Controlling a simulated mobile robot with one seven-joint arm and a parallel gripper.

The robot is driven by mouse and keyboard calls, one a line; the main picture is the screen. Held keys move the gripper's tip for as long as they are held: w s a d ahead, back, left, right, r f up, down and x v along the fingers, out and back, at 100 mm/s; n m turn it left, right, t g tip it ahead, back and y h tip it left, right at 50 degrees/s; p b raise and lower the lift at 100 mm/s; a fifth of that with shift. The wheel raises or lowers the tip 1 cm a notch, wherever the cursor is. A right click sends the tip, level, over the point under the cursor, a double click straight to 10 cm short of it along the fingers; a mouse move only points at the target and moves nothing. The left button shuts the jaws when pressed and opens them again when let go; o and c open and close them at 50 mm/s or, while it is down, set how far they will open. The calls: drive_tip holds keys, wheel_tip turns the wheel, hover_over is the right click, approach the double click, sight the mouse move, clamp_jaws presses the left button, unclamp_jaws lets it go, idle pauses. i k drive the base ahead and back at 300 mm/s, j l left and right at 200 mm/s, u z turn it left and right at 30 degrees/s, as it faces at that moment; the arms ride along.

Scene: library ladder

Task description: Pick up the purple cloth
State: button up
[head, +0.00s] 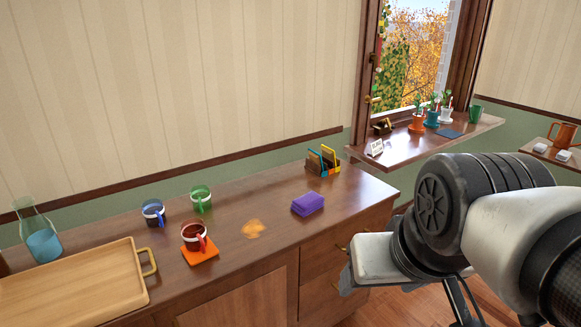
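A purple folded cloth (308,204) lies flat on the wooden counter (350,193), near its front edge and toward its right end. Nothing covers it. My arm fills the right side of the head view, to the right of the cloth and in front of the counter. The end of my arm (374,259) shows apart from the cloth. My gripper's fingers cannot be made out, so whether it is open or shut does not show.
An orange spill (252,229) is left of the cloth. A red mug (193,238) stands on an orange coaster (201,256). Blue (153,214) and green (201,199) mugs stand behind. A card holder (323,167) is behind the cloth. A tray (75,285) and flask (40,238) are left.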

sight(305, 205)
drive_tip(key=i+l+u, duration=0.7)
drive_tip(key=i+l, duration=0.15)
drive_tip(key=i+l+u, duration=0.35)
drive_tip(key=l, duration=0.35)
